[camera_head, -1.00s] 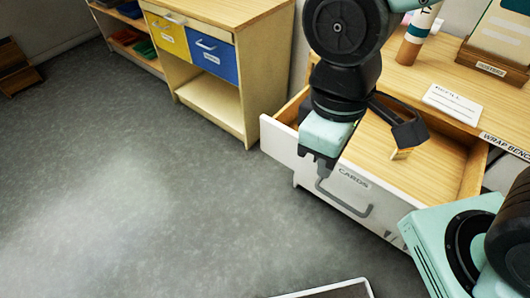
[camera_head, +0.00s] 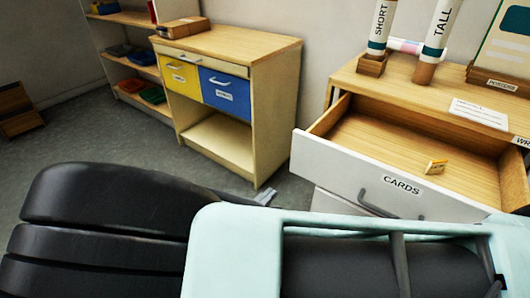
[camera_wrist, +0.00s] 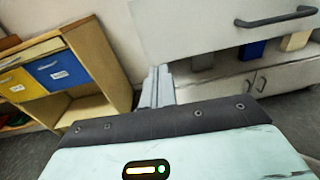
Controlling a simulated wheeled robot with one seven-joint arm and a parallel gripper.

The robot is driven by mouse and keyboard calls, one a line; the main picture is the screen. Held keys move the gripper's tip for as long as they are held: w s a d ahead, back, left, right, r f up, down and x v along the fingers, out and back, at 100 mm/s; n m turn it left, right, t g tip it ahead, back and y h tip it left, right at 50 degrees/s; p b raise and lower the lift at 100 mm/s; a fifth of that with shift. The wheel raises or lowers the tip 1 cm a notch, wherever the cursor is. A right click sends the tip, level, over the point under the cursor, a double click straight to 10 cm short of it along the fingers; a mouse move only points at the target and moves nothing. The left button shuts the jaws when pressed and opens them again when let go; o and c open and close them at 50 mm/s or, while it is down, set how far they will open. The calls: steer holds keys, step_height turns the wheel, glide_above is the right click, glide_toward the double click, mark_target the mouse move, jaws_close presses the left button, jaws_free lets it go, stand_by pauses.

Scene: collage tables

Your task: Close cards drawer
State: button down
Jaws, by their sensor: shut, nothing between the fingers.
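The cards drawer (camera_head: 345,172) stands open from the wrap bench at the right of the head view. Its white front bears a CARDS label (camera_head: 402,186) and a grey handle (camera_head: 378,205), partly hidden by my arm.
A wooden cabinet (camera_head: 270,110) with yellow and blue drawers stands left of the bench, with a gap of floor between. SHORT and TALL tubes (camera_head: 437,45) stand on the bench top. Below the drawer are a shelf with boxes and cabinet doors (camera_wrist: 260,85).

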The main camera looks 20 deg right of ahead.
steer(key=p, duration=0.1)
glide_toward(299, 158)
steer(key=shift+n+t, duration=0.3)
steer(key=shift+t, duration=0.1)
steer(key=x, duration=0.6)
steer(key=shift+w+d+f, duration=0.1)
steer(key=shift+d+f, duration=0.2)
steer(key=shift+d, duration=0.15)
